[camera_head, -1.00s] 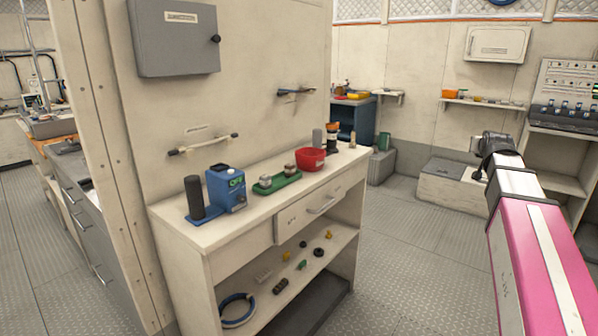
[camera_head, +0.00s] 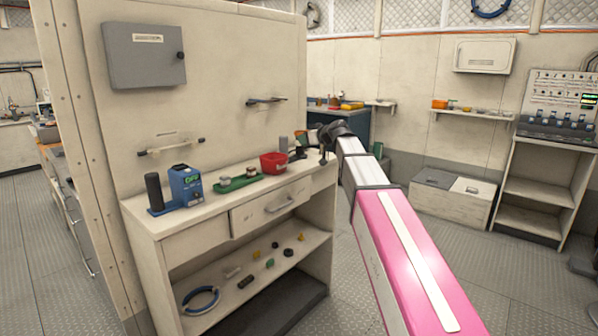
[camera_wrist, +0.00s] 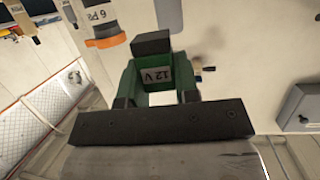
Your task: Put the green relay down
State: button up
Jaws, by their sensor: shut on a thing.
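The green relay (camera_wrist: 132,78), with a "12 V" label and a dark block at one end, is between the fingers of my gripper (camera_wrist: 157,99) in the wrist view. The fingers are shut on it. In the head view my gripper (camera_head: 324,152) is at the right end of the cream workbench (camera_head: 215,205). The relay cannot be made out there, and I cannot tell whether it touches the bench top.
A labelled cylinder with an orange ring (camera_wrist: 105,41) and a grey cylinder (camera_wrist: 168,14) are near the relay. The bench's lower shelf holds small parts.

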aim_at(300, 170)
jog(key=shift+n+g+y, duration=0.5)
jog(key=shift+n+g, duration=0.1)
jog(key=shift+a+f, duration=0.4)
jog(key=shift+f, duration=1.1)
jog(key=shift+a+f, duration=0.4)
jog(key=shift+f, duration=1.1)
jog(key=shift+a+f, duration=0.4)
jog(key=shift+f, duration=1.1)
jog(key=o, duration=0.6)
jog(key=shift+f, duration=0.1)
jog(key=shift+s+d+r, duration=0.1)
jog(key=shift+s+r, duration=0.05)
jog(key=shift+r, duration=0.05)
jog(key=v, duration=1.1)
jog(key=shift+s+d+r, duration=0.1)
jog(key=shift+s+d, duration=0.1)
jog(key=shift+d, duration=0.05)
